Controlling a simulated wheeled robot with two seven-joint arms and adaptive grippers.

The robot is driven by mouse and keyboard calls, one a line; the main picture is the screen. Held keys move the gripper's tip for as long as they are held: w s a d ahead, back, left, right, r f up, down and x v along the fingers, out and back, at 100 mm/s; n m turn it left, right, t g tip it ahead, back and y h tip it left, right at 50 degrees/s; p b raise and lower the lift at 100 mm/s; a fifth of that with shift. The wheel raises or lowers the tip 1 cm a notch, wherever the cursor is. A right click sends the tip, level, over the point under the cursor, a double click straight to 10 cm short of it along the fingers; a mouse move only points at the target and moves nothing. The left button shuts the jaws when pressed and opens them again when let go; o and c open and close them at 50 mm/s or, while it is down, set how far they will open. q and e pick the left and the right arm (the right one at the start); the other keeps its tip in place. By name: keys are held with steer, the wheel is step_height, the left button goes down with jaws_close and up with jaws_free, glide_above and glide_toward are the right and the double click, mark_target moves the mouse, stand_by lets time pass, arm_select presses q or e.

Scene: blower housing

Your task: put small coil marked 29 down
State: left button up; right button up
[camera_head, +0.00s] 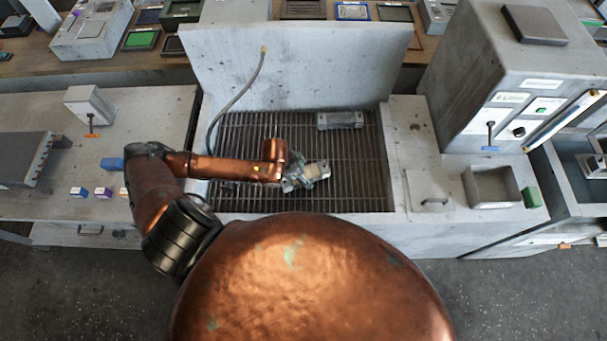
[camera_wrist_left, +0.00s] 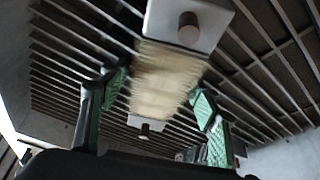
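The small coil (camera_head: 312,171) has a cream winding between pale grey end plates. It is at my left gripper (camera_head: 296,180), over the slatted grate (camera_head: 350,195). In the left wrist view the coil (camera_wrist_left: 165,80) lies tilted between the two green-padded fingers of my left gripper (camera_wrist_left: 160,105), which appear shut on its sides. A round stub sticks out of the near end plate. No number can be read on it. I cannot tell whether the coil touches the slats. My right gripper is not in view.
A grey metal block (camera_head: 340,120) lies at the back of the grate. A hose (camera_head: 237,98) hangs at the back left. A grey box (camera_head: 490,187) and a green block (camera_head: 531,197) are on the right bench. The grate's right side is clear.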

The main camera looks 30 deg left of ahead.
arm_select(q)
steer(key=shift+r, duration=0.1)
steer(key=v, duration=1.2)
stand_by(0.5)
steer(key=shift+a, duration=0.1)
stand_by(1.5)
